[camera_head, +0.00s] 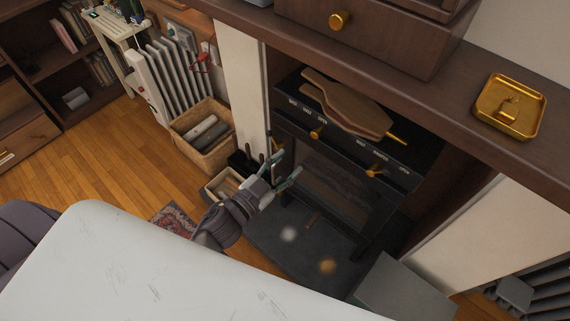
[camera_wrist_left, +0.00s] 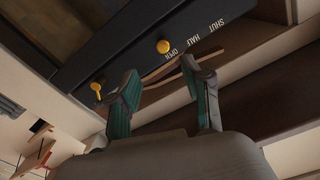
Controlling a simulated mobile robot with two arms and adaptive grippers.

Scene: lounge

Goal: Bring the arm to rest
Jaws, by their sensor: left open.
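My left gripper (camera_head: 280,172) reaches out past the edge of my white body at the middle of the head view. Its two green-padded fingers are spread apart with nothing between them. It is in front of a black stove (camera_head: 340,180) set in a dark wooden surround. In the left wrist view the open fingers (camera_wrist_left: 165,98) point toward the stove's black front (camera_wrist_left: 150,45), which carries brass knobs and white lettering. I cannot tell the exact gap between fingers and stove. My right gripper is not in view.
Wooden boards (camera_head: 345,105) lie on the stove top. A brass tray (camera_head: 511,106) sits on the shelf at right. A wicker basket (camera_head: 203,134) and a white radiator (camera_head: 172,80) stand at the left. A grey box (camera_head: 403,292) is low at right. Wooden floor at left is open.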

